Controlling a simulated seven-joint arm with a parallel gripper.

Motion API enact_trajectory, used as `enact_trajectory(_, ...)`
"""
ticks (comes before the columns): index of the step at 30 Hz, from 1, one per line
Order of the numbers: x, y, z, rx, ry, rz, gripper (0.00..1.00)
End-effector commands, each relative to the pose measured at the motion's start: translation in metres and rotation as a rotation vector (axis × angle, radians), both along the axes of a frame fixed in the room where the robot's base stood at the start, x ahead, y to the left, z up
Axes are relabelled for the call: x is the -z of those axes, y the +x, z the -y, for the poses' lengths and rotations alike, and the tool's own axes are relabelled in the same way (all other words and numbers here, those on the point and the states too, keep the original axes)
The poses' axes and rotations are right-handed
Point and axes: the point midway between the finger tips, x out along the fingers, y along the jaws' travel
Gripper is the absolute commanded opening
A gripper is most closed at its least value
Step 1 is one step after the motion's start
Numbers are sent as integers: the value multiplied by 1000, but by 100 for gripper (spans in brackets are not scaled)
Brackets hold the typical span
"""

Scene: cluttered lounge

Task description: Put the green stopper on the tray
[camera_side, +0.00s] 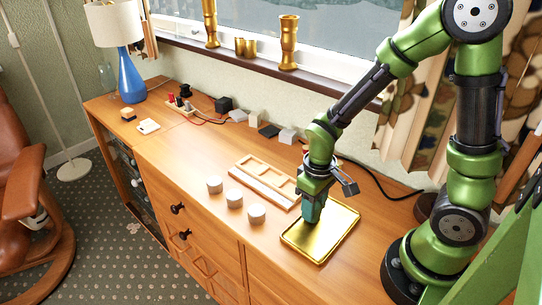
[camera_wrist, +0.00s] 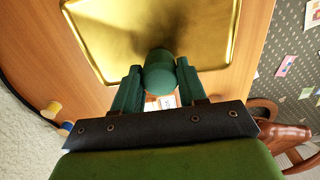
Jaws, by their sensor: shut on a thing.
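The gold tray (camera_side: 343,232) lies flat on the wooden sideboard. It also shows in the wrist view (camera_wrist: 95,28), across the top. My gripper (camera_side: 311,212) points down over the tray's back left part. In the wrist view, the green stopper (camera_wrist: 160,70) sits between the two fingers of my gripper (camera_wrist: 159,86), which are shut on it. The stopper's rounded green end overlaps the tray in that view. In the side view the stopper is hard to tell apart from the green fingers. I cannot tell whether it touches the tray.
Three white round pieces (camera_side: 233,198) stand left of the tray, beside a wooden compartment holder (camera_side: 265,182). Several small boxes and cables (camera_side: 224,104) lie along the wall. A blue lamp (camera_side: 131,80) stands at the far left end. The sideboard's front edge is close to the tray.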

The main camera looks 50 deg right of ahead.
Motion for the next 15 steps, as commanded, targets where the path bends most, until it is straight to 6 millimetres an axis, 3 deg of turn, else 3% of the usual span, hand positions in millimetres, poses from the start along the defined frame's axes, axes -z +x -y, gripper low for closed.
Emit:
enact_trajectory(12,7,0,0,-1,0,0,12)
enact_trajectory(13,8,0,0,-1,0,0,43)
enact_trajectory(15,7,0,0,-1,0,1,54)
